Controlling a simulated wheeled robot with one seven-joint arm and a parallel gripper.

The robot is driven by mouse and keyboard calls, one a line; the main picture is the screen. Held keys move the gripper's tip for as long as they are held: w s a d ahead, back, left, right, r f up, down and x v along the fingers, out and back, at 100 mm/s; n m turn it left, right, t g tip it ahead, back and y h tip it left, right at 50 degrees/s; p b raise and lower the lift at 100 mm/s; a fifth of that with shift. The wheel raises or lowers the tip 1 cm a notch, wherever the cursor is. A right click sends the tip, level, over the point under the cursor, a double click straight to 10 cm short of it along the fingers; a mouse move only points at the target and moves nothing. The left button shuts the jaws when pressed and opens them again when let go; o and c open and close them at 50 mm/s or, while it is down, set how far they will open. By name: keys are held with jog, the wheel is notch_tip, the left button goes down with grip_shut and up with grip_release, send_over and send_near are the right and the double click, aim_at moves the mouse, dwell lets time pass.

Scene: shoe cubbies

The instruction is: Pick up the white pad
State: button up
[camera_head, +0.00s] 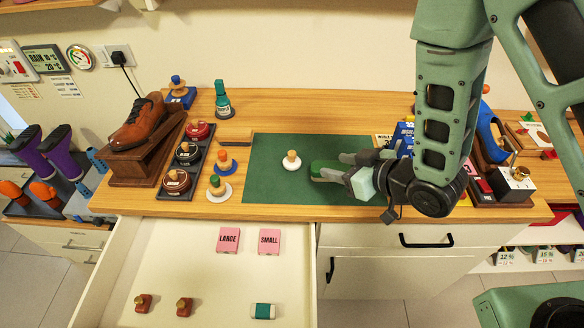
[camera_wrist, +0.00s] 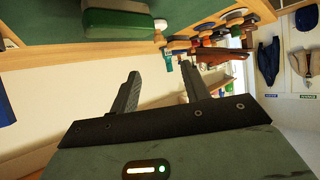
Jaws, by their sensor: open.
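A round white pad with a wooden knob (camera_head: 291,160) sits on the green mat (camera_head: 270,187), left of my gripper. It appears small at the top of the wrist view (camera_wrist: 160,24), beyond a green block. Another white disc with a green-topped wooden knob (camera_head: 219,192) stands on the wood left of the mat. My gripper (camera_head: 335,168) is open and empty, over the right part of the mat, apart from the pad. Its two dark fingers are spread in the wrist view (camera_wrist: 161,68). The green block with a pale base (camera_head: 324,169) lies close to the fingers; it also shows in the wrist view (camera_wrist: 118,20).
An open drawer (camera_head: 200,262) in front holds LARGE (camera_head: 228,240) and SMALL (camera_head: 269,241) pink cards and several small items. A brown shoe (camera_head: 139,122) on a stand and a tray of round tins (camera_head: 187,153) stand left. My arm hides clutter at right.

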jog(key=b, duration=0.4)
send_near(293, 153)
jog(key=shift+w+a+f, duration=0.35)
jog(key=shift+a+f, duration=0.15)
jog(key=shift+f, duration=0.05)
jog(key=shift+w+a+f, duration=0.35)
jog(key=shift+a+f, duration=0.15)
jog(key=shift+f, duration=0.05)
jog(key=p+x, duration=0.1)
jog(key=x, duration=0.1)
jog(key=p+x, duration=0.1)
jog(key=x, duration=0.1)
jog(key=shift+w+a+r, duration=0.2)
jog(key=shift+w, duration=0.2)
jog(key=shift+w+a+f, duration=0.25)
jog(key=shift+w+f, duration=0.05)
jog(key=shift+w, duration=0.05)
grip_shut()
